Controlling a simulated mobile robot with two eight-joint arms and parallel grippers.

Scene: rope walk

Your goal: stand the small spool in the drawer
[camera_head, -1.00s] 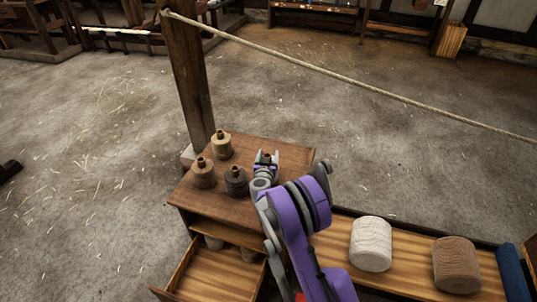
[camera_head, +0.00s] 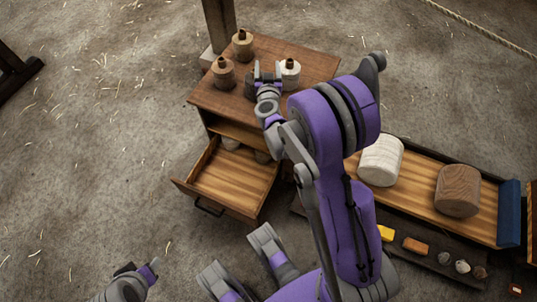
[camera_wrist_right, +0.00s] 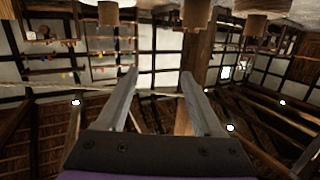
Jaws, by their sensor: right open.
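My right gripper (camera_head: 267,70) is open between the dark grey and white spools. In the right wrist view its fingers (camera_wrist_right: 159,74) are apart with nothing between them; spools show upside down along the top.
Right of the cabinet a low bench holds a big white reel (camera_head: 381,160) and a big brown reel (camera_head: 457,191). A blue panel (camera_head: 510,212) closes its end. Small coloured lumps lie on a lower shelf. A post stands behind the cabinet.

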